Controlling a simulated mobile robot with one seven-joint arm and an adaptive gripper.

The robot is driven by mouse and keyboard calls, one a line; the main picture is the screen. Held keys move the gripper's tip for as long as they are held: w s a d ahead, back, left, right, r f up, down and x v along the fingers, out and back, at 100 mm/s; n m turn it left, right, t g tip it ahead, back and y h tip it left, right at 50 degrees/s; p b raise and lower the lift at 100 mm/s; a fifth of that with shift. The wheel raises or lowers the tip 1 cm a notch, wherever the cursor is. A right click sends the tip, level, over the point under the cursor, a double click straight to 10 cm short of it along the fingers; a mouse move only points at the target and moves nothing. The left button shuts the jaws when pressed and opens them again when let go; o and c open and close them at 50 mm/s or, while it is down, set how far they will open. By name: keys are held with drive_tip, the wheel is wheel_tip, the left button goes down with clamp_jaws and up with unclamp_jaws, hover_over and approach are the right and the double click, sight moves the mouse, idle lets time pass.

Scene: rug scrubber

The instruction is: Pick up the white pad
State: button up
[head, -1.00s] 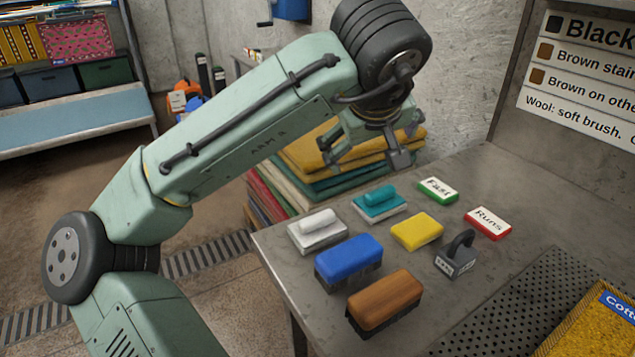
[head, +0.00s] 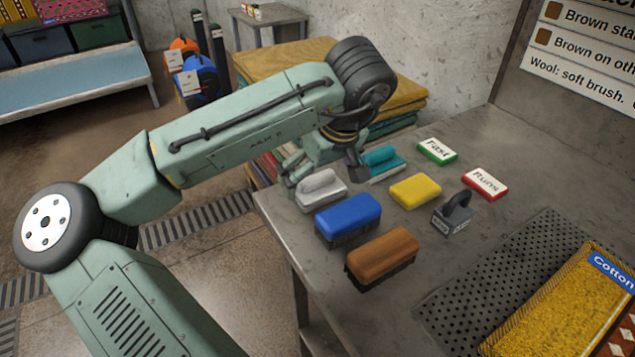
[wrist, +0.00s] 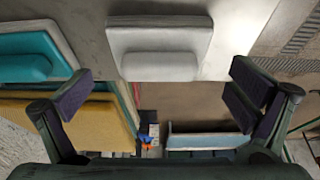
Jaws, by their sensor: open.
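The white pad (head: 321,191) has a raised rounded handle and lies on the metal table near its left edge. In the wrist view the white pad (wrist: 160,42) shows at top centre, ahead of and between my two fingers, not touching them. My gripper (head: 325,172) is low, just behind and above the pad in the head view, partly hidden by my arm. In the wrist view my gripper (wrist: 160,95) is open, with nothing between its fingers. The teal pad (head: 380,163) lies close by, on the right in the head view and on the left in the wrist view.
On the table (head: 300,244) lie a blue brush (head: 347,215), a brown brush (head: 382,254), a yellow sponge (head: 415,190), a grey stamp-like tool (head: 455,210), and "Fast" (head: 437,150) and "Runs" (head: 485,183) blocks. Folded rugs (head: 280,60) stack behind the table.

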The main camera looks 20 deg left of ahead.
drive_tip(key=shift+x, duration=0.75)
drive_tip(key=shift+c, duration=0.4)
drive_tip(key=c, duration=1.4)
